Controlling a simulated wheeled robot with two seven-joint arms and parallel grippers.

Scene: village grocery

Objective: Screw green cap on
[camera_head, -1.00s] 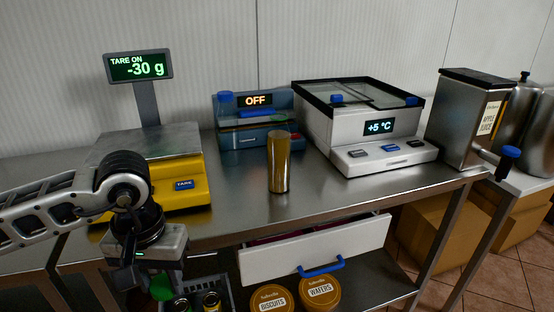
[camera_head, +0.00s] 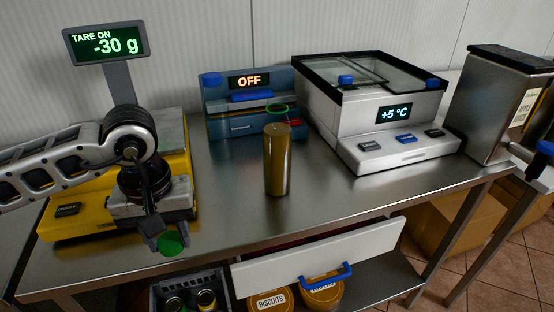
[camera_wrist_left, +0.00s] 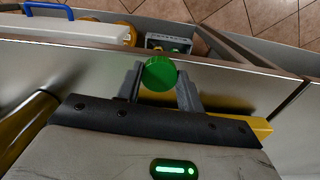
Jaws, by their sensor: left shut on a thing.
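The green cap (camera_head: 171,243) is held between the fingers of my left gripper (camera_head: 160,232), in front of the yellow scale and near the counter's front edge. In the left wrist view the green cap (camera_wrist_left: 159,73) sits between the two grey fingertips (camera_wrist_left: 160,84). A tall brown-gold cylinder (camera_head: 277,165) stands upright on the steel counter, to the right of the gripper and apart from it. Part of it shows at the lower left of the wrist view (camera_wrist_left: 22,122). A thin green ring (camera_head: 277,110) shows just above its top; I cannot tell what it belongs to. My right gripper is not in view.
A yellow scale (camera_head: 70,222) is at left, partly behind my arm. A blue machine reading OFF (camera_head: 232,122) and a white cooler (camera_head: 380,150) stand at the back. A white drawer (camera_head: 240,272) is open below the counter (camera_head: 340,198). Counter around the cylinder is clear.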

